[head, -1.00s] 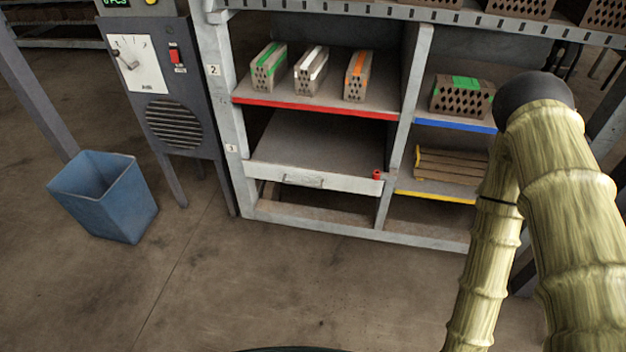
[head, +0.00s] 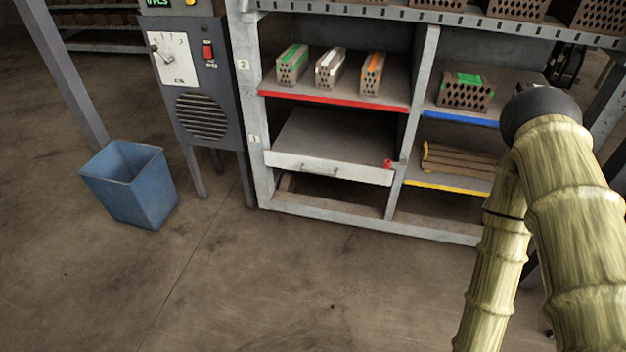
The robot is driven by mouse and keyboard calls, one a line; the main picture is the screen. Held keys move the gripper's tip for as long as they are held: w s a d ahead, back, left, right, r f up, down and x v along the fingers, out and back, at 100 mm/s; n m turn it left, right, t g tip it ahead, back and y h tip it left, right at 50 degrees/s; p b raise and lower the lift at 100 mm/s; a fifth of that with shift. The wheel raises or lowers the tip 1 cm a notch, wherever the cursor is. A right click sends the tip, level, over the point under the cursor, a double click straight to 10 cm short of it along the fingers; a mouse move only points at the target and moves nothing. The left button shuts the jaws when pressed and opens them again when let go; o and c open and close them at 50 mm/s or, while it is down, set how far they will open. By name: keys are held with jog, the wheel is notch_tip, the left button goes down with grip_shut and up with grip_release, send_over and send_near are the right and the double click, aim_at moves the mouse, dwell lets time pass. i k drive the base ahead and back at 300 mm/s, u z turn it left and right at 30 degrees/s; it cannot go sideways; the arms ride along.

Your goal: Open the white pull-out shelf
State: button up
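The white pull-out shelf (head: 290,160) sits low in the left bay of the grey rack, below the red-edged shelf. Its white front carries a metal handle (head: 319,170) near the middle. A small red piece (head: 388,163) stands at the right end of that front. The shelf's grey top surface is bare. My arm shows at the right, in front of the rack's right side. My gripper is not in the head view, so its opening cannot be seen.
Three striped hollow bricks (head: 330,67) stand on the red-edged shelf (head: 330,101). A green-marked brick (head: 466,94) lies on the blue-edged shelf (head: 460,119). A blue bin (head: 131,190) and a grey control cabinet (head: 200,78) stand left. The floor before the rack is clear.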

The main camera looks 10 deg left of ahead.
aim_at(342, 145)
jog(key=u, duration=1.95)
jog(key=i, duration=0.95)
jog(key=z, duration=2)
